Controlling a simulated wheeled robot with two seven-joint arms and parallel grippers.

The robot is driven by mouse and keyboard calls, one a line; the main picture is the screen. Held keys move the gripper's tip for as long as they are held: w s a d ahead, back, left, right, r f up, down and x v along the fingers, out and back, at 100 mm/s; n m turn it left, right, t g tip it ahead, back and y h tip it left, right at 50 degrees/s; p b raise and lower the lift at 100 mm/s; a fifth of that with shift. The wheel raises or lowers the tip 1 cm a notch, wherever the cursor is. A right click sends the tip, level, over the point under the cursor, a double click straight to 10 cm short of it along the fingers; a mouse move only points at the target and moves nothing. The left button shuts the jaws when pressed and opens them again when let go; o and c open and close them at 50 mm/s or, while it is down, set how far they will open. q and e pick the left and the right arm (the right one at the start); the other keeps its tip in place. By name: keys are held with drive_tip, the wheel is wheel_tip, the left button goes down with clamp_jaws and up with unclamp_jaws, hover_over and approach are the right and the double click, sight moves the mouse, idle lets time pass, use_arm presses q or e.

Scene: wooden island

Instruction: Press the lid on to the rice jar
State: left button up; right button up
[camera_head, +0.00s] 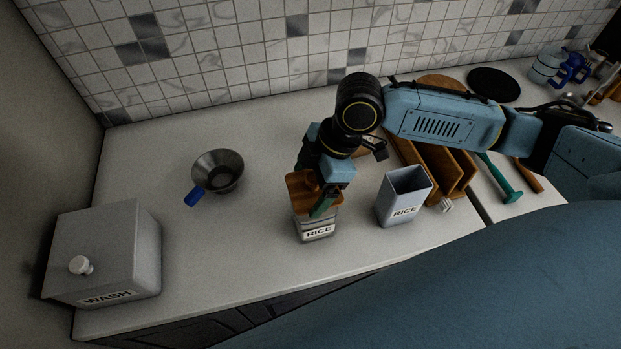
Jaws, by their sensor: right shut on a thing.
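A small grey rice jar (318,232) with a RICE label stands on the white counter, near its front edge. A brown lid (300,186), wood-like in colour, is at the jar's mouth. My right gripper (323,205) comes down from above and is shut on the lid. The fingers and lid hide the jar's rim, so I cannot tell whether the lid is seated. A second open grey container (403,203), also labelled RICE, stands just to the right and looks empty. My left gripper is out of view.
A grey box (105,250) labelled WASH stands at the left. A metal strainer bowl (218,170) with a blue handle lies behind. Wooden racks (455,170) and a teal-handled tool (500,180) are at the right. The counter between box and jar is clear.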

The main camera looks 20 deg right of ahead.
drive_tip(key=o, duration=0.8)
drive_tip(key=shift+r, duration=0.15)
drive_tip(key=shift+r+p, duration=2.4)
drive_tip(key=shift+p, duration=0.6)
drive_tip(key=shift+c, duration=0.3)
clamp_jaws()
